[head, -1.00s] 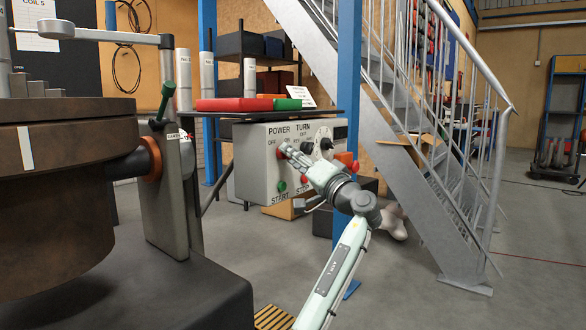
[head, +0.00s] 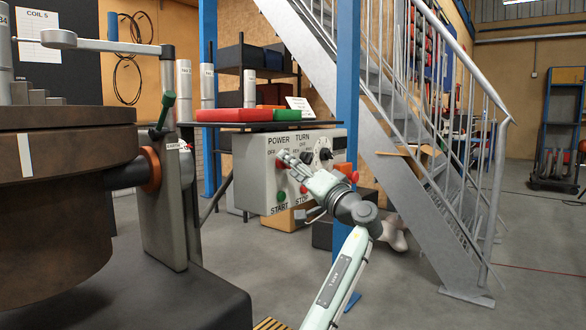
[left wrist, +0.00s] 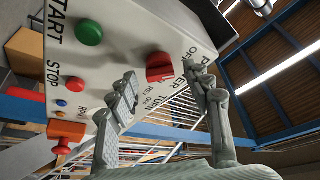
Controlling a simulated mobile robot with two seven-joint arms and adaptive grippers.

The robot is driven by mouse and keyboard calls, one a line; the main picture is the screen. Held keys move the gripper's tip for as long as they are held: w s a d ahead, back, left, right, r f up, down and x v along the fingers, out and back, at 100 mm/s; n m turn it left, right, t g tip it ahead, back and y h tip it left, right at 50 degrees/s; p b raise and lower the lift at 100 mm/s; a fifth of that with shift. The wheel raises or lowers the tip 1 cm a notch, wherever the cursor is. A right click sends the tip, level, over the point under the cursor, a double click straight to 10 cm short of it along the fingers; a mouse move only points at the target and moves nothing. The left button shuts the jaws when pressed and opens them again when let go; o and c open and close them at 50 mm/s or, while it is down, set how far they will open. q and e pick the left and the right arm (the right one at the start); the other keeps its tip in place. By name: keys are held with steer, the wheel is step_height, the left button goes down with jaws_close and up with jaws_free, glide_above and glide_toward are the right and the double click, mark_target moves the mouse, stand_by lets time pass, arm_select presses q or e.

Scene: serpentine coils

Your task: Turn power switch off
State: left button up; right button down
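The power switch is a red knob (head: 280,164) at the upper left of the grey control box, under the word POWER; the fingers partly cover it in the head view. In the left wrist view, the red knob (left wrist: 160,68) shows beyond the fingers, between them. My left gripper (head: 288,158) is at the box front by the knob. In the left wrist view the left gripper (left wrist: 168,88) has its two fingers spread wide, with nothing held. Whether they touch the knob is not clear. My right gripper is not in view.
The control box (head: 250,175) also carries a green START button (head: 281,196), a red STOP button and a black TURN switch (head: 325,154). A shelf with red trays (head: 234,115) lies above it. A blue post (head: 347,80) and metal stairs stand right; a large brown turntable (head: 60,200) stands left.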

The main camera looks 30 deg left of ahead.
arm_select(q)
steer(key=shift+d, duration=0.1)
steer(key=v, duration=1.1)
steer(key=shift+s+d, duration=0.15)
steer(key=shift+d, duration=0.2)
steer(key=shift+d+f, duration=0.1)
steer(key=shift+f, duration=0.05)
